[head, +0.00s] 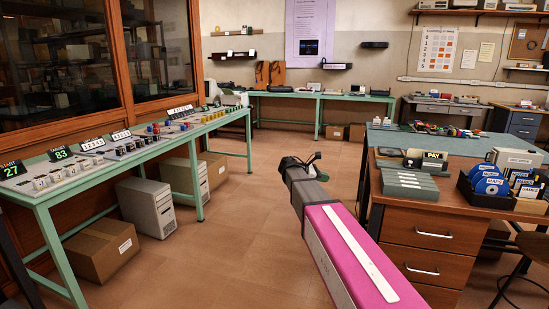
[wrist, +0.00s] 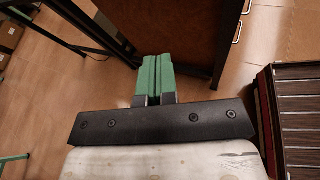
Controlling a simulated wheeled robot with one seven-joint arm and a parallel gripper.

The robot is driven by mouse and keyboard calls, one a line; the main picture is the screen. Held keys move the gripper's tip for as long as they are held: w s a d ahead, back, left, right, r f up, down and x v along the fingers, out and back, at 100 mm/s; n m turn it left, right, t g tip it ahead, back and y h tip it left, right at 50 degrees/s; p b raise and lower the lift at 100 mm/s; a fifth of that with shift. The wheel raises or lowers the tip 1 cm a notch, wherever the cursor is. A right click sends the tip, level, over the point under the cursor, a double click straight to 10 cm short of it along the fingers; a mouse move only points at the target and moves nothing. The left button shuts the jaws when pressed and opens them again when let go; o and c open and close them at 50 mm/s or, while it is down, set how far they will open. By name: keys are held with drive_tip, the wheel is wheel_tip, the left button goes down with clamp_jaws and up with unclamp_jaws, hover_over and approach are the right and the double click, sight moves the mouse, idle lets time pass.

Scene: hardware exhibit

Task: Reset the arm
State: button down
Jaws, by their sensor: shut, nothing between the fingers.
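My gripper (wrist: 158,58) shows in the wrist view with its two green fingers together and nothing between them. It hangs above bare tiled floor, beside the dark legs and brown side panel of the desk. In the head view my arm, pink with a white strip, reaches forward from the lower right into the aisle. Its dark far end is left of the wooden desk (head: 425,234).
A green bench (head: 45,200) with number displays runs along the left, with a computer tower (head: 147,207) and a cardboard box (head: 102,249) beneath. Desk drawer handles (wrist: 238,30) are close by in the wrist view. The middle floor (head: 255,215) is clear.

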drive_tip(key=s+d+f+m+g+y, duration=0.2)
drive_tip(key=s+f+m+y, duration=0.55)
drive_tip(key=s+f, duration=0.9)
drive_tip(key=s+a+f+m+y, duration=0.2)
drive_tip(key=s+f+m+y, duration=0.1)
drive_tip(key=s+f+m, duration=0.1)
drive_tip(key=s+a+f+m+y, duration=0.2)
drive_tip(key=s+f+m+y, duration=0.1)
drive_tip(key=s+m, duration=0.3)
drive_tip(key=shift+s+a+f, duration=0.25)
drive_tip(key=shift+s+f, duration=0.45)
drive_tip(key=shift+f, duration=0.2)
drive_tip(key=shift+m, duration=0.25)
